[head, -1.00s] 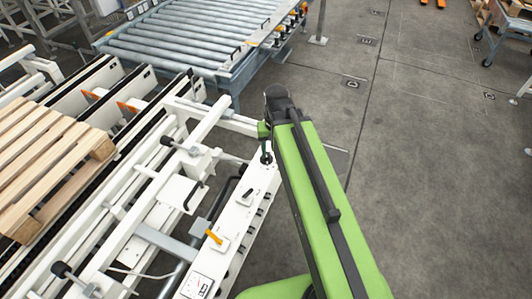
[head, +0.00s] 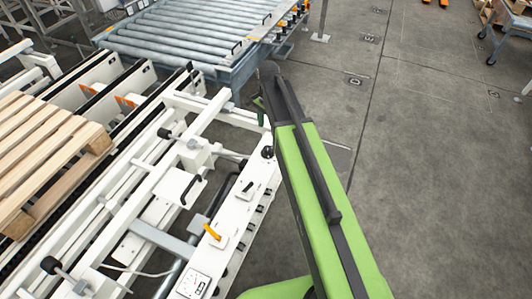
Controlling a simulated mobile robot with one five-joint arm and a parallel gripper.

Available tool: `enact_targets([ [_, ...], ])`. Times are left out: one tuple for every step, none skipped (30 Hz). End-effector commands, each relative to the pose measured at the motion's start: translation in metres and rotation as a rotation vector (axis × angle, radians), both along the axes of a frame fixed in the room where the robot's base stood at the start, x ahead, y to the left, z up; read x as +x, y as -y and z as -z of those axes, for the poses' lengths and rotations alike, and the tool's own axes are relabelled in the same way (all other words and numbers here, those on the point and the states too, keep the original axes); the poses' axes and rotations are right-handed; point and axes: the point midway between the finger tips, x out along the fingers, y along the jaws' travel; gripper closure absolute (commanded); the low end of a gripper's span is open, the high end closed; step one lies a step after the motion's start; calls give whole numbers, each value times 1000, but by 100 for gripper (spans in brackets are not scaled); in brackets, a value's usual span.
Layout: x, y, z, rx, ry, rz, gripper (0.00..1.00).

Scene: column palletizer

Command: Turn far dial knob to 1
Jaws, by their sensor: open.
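The far dial knob (head: 267,152) is a round black knob at the far end of the white control panel (head: 228,232). It shows just left of my green arm; its pointer and scale markings are too small to read. My gripper (head: 261,112) is partly in view at the arm's far end, beyond and above the knob and apart from it in the picture. It is open and holds nothing that I can see. Its fingers are mostly hidden by the arm.
On the same panel are a small black switch (head: 248,187), an orange lever (head: 212,232) and a square gauge (head: 194,283). A wooden pallet (head: 40,150) lies on the conveyor at left. A roller conveyor (head: 185,35) stands behind.

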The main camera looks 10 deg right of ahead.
Motion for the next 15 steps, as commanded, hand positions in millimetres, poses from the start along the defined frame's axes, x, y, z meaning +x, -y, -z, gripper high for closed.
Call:
enact_targets([
  [0, 0, 22, 0, 0, 0, 46],
  [0, 0, 29, 0, 0, -1, 46],
  [0, 0, 37, 0, 0, -1, 46],
  [0, 0, 43, 0, 0, -1, 46],
  [0, 0, 49, 0, 0, -1, 46],
  [0, 0, 57, 0, 0, -1, 46],
  [0, 0, 63, 0, 0, -1, 46],
  [0, 0, 69, 0, 0, -1, 46],
  [0, -1, 77, 0, 0, -1, 46],
  [0, -1, 83, 0, 0, -1, 46],
  [0, -1, 89, 0, 0, -1, 46],
  [0, -1, 97, 0, 0, -2, 46],
  [0, -1, 103, 0, 0, -2, 46],
  [0, -1, 108, 0, 0, -2, 46],
  [0, -1, 114, 0, 0, -2, 46],
])
